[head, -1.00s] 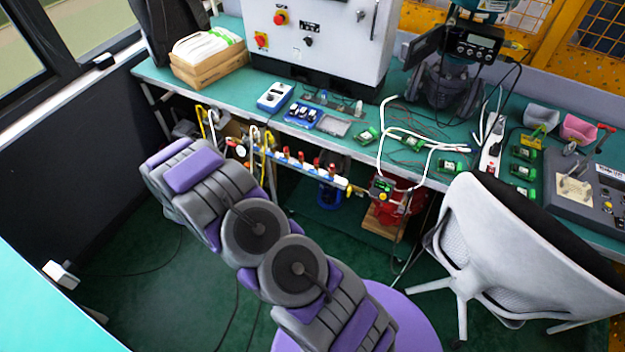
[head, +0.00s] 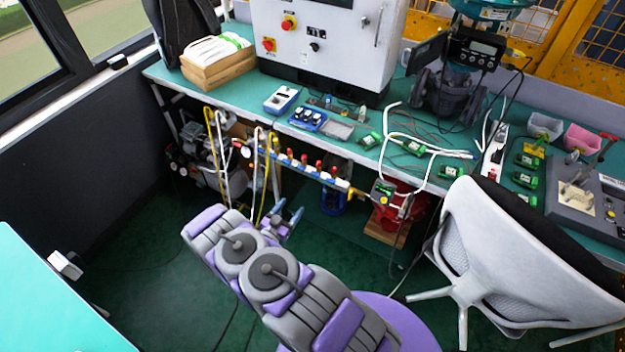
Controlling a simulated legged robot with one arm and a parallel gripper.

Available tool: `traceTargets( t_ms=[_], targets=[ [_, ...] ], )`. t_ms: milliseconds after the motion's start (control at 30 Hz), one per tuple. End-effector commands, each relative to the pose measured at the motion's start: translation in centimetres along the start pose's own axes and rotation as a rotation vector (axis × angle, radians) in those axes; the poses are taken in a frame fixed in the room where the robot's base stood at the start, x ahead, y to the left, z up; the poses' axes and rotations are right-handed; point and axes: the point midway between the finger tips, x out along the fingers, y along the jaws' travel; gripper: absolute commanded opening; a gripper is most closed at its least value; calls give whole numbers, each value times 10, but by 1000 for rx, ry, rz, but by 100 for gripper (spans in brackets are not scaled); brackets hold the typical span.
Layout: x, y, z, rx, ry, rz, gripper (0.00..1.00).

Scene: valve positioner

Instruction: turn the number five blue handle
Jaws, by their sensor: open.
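A manifold (head: 315,171) with several red-topped fittings runs under the front edge of the green workbench. Its handles are too small to read any numbers, and I cannot pick out a number five blue handle. A blue object (head: 333,200) stands below the right part of the manifold. My gripper (head: 292,214) shows beyond my purple and grey arm, open, below the left part of the manifold. It is partly hidden by my arm, and no contact with the manifold can be made out.
The green workbench (head: 228,92) carries a control cabinet (head: 330,40), a wooden box (head: 218,70) and small devices. Yellow and white hoses (head: 221,150) hang at the left. A red device (head: 392,215) sits on a wooden block. A white chair (head: 500,250) blocks the right. Green floor lies open left.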

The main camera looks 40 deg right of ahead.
Motion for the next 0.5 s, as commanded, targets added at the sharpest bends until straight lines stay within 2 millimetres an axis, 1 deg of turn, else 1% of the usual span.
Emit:
traceTargets(
  t_ms=[100,500],
  targets=[
    [20,3,2,0,0,7,68],
    [94,2,2,2,-1,5,68]
  ],
)
